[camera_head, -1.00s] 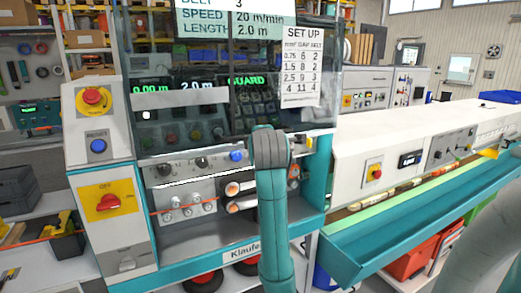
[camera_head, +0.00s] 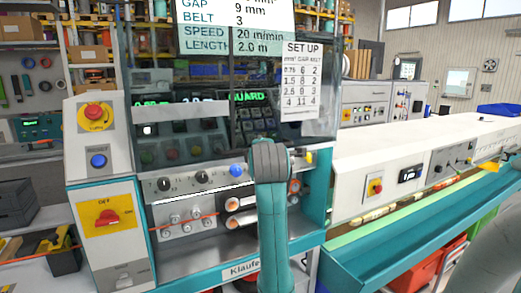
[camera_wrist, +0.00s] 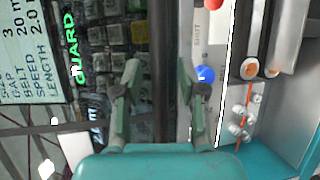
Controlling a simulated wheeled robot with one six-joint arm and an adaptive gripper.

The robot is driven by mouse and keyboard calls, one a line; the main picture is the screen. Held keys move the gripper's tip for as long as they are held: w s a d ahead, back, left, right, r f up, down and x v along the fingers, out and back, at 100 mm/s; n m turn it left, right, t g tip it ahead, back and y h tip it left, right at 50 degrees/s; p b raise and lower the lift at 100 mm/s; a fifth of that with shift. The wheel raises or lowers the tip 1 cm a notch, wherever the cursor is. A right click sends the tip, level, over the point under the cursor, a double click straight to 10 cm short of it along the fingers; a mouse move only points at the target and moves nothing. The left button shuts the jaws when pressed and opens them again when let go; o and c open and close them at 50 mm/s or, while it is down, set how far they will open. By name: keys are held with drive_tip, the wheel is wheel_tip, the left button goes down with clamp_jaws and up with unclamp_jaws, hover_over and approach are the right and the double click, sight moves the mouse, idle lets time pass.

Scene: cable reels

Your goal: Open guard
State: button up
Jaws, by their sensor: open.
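The guard (camera_head: 205,135) is a clear panel over the front of the machine. It hangs down, with its lower edge just above the row of knobs; it looks closed. A display with the word GUARD in green shows behind it, also in the wrist view (camera_wrist: 70,50). My gripper (camera_wrist: 165,78) is open and empty in the wrist view, its two fingers apart in front of the machine. A dark strip, perhaps the guard's lower edge, runs between them. I cannot tell whether they touch it. In the head view my arm hides the fingers.
A red emergency button (camera_head: 95,112), a blue reset button (camera_head: 98,161) and a red rotary switch (camera_head: 106,217) are on the left column. A blue knob (camera_head: 237,170) and orange-ended rollers (camera_head: 233,204) sit below the guard. A long white conveyor housing (camera_head: 350,165) extends right.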

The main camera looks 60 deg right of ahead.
drive_tip(key=v, duration=1.1)
drive_tip(key=shift+s+a, duration=0.15)
drive_tip(key=shift+a, duration=0.15)
drive_tip(key=shift+r, duration=0.1)
drive_tip(key=w+a+f+t+y, duration=0.25)
drive_tip(key=a+f, duration=0.35)
drive_tip(key=f, duration=0.7)
drive_tip(key=w+a+f+t+y, duration=0.1)
drive_tip(key=w+a+f+y, duration=0.15)
drive_tip(key=a+f, duration=0.65)
drive_tip(key=s+a+f+m+t+y, duration=0.1)
drive_tip(key=a+f, duration=0.1)
drive_tip(key=f, duration=0.4)
drive_tip(key=s+a+f, duration=0.2)
drive_tip(key=f, duration=0.4)
drive_tip(key=s+a+f+m+y, duration=0.3)
drive_tip(key=s+a+f+y, duration=0.1)
drive_tip(key=s+a+f, duration=0.75)
drive_tip(key=s+a+r+m+y, duration=0.1)
drive_tip(key=s+a+m, duration=0.1)
drive_tip(key=s, duration=0.7)
drive_tip(key=s+a+r+m+y, duration=0.1)
drive_tip(key=s+a+m+y, duration=0.1)
drive_tip(key=s, duration=0.8)
drive_tip(key=shift+a+t, duration=0.45)
